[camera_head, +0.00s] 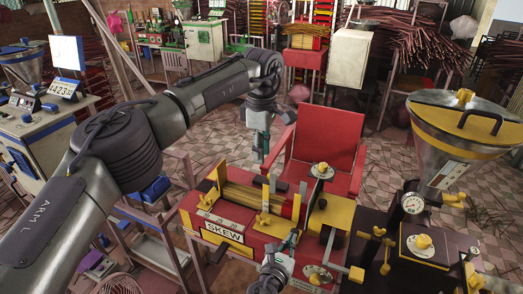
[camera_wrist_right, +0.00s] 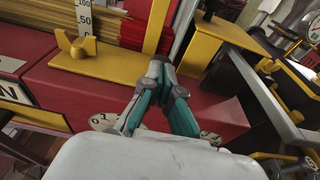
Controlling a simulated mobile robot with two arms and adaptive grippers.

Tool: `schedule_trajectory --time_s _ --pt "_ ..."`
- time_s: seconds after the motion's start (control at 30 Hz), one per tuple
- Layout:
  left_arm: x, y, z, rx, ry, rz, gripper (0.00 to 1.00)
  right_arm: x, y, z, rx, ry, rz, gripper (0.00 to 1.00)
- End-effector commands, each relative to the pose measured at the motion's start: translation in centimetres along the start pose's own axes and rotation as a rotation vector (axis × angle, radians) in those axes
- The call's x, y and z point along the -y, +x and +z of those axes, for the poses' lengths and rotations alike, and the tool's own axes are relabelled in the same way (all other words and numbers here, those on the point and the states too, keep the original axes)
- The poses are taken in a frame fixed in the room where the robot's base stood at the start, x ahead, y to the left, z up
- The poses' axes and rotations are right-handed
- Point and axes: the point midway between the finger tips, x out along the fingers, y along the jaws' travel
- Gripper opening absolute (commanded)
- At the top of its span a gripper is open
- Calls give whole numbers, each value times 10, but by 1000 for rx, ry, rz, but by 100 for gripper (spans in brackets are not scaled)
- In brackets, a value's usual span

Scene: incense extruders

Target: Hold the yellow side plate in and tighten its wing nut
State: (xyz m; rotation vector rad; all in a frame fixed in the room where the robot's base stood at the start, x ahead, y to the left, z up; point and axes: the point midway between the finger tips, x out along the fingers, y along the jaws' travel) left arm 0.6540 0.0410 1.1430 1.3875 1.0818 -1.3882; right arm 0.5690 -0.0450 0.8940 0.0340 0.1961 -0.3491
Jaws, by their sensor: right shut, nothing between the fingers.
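The red machine marked SKEW (camera_head: 224,231) holds a bundle of thin sticks (camera_head: 240,196) between yellow plates. One yellow side plate (camera_head: 274,229) with a yellow wing nut (camera_head: 262,219) is on its front. The right wrist view also shows this plate (camera_wrist_right: 112,65) and wing nut (camera_wrist_right: 78,46), at upper left. My right gripper (camera_head: 294,236) is shut and empty, just right of that plate; its tips (camera_wrist_right: 160,66) meet beside the plate's right end. My left gripper (camera_head: 258,158) hangs above and behind the stick bundle, apart from the plate. Its finger opening is unclear.
A red chair (camera_head: 328,137) stands behind the machine. A yellow-lidded steel hopper (camera_head: 445,155) and a dark table with a gauge (camera_head: 413,203) stand at right. A numbered scale (camera_wrist_right: 85,18) rises behind the wing nut.

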Motion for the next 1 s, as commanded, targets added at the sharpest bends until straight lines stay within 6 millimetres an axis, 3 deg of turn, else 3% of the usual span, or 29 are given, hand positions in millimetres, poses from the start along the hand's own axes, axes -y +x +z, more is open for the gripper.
schedule_trajectory --time_s 1.0 --pt "0 -25 0 0 0 0 32 0 -56 -11 -2 1 0 0"
